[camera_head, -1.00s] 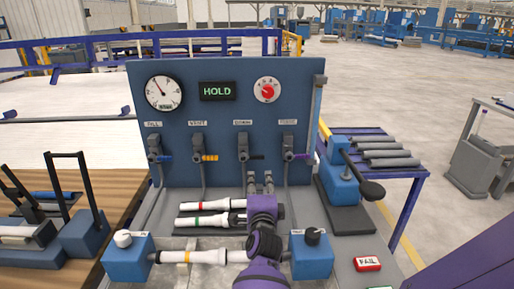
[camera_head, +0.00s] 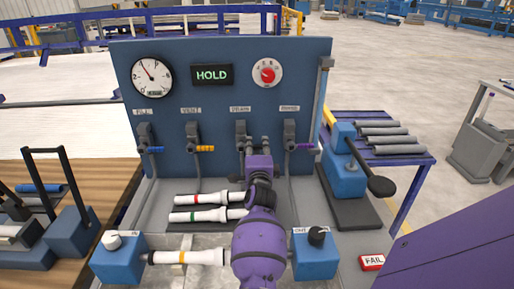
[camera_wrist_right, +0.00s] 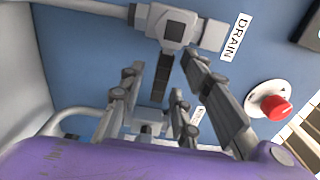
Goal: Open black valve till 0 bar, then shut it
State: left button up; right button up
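The black valve (camera_head: 240,130), labelled DRAIN, is on the blue panel (camera_head: 215,52). My right gripper (camera_head: 257,143) is just in front of it, slightly right in the head view, and partly hides it. In the right wrist view, the black handle (camera_wrist_right: 160,78) points down from the grey valve body (camera_wrist_right: 167,25), with open fingers (camera_wrist_right: 163,70) on either side; I cannot tell whether they touch it. The pressure gauge (camera_head: 152,77) has its needle up and left, clearly off its low end. The display (camera_head: 212,75) reads HOLD. My left gripper is out of view.
Blue (camera_head: 146,135), yellow (camera_head: 193,136) and purple (camera_head: 290,135) handled valves flank the black one. White pipes (camera_head: 210,198) lie below. A hand pump (camera_head: 345,165) stands right, and a red FAIL sign (camera_head: 371,263) sits front right. A red dial (camera_head: 267,73) is higher up.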

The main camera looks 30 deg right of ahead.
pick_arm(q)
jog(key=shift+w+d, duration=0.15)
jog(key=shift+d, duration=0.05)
pick_arm(e)
jog(key=shift+w+d, duration=0.2)
jog(key=shift+w, duration=0.05)
grip_shut()
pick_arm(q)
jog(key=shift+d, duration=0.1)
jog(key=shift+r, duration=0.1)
pick_arm(e)
jog(key=shift+d, duration=0.1)
